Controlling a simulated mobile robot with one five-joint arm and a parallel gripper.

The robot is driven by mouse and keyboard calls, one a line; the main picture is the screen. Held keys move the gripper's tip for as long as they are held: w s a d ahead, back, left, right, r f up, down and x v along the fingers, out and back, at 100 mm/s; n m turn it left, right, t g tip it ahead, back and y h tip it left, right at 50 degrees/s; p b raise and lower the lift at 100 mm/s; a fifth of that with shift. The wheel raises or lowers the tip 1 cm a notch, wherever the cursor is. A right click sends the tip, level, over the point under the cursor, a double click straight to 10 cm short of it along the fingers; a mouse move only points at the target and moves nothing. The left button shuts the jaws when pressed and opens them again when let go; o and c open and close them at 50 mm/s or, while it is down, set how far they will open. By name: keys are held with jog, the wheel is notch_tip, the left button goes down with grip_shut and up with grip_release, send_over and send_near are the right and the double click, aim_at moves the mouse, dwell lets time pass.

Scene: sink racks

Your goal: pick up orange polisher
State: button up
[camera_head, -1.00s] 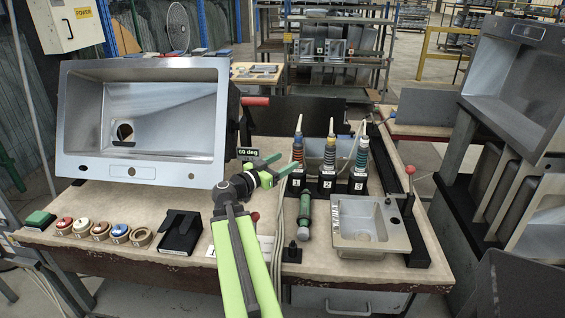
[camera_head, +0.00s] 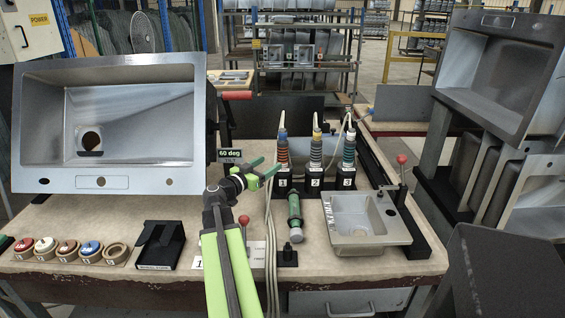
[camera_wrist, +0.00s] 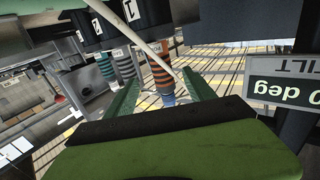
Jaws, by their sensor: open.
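The orange polisher (camera_head: 282,153) stands upright in the black holder marked 1, with orange-red bands and a blue part above them. In the wrist view its orange ribbed body (camera_wrist: 162,77) shows beyond and between my fingers. My gripper (camera_head: 271,162) is open, with green fingers, just left of the polisher and at the height of its lower body. It also shows in the wrist view (camera_wrist: 161,76), empty between the fingers. Whether a finger touches the polisher I cannot tell. A grey-banded polisher (camera_head: 316,152) and a teal-banded polisher (camera_head: 349,150) stand to its right.
A tilted large sink (camera_head: 110,185) fills the left bench. A small sink (camera_head: 368,248) and a red-knobbed lever (camera_head: 402,159) are at right. A green cylinder (camera_head: 295,216) and hanging cables lie near my arm. Several round pads (camera_head: 90,250) line the front left.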

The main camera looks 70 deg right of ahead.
aim_at(279, 156)
jog(key=x, duration=0.9)
jog(key=shift+d+r, duration=0.1)
jog(key=shift+d, duration=0.15)
jog(key=shift+a, duration=0.1)
jog(key=shift+c, duration=0.4)
grip_shut()
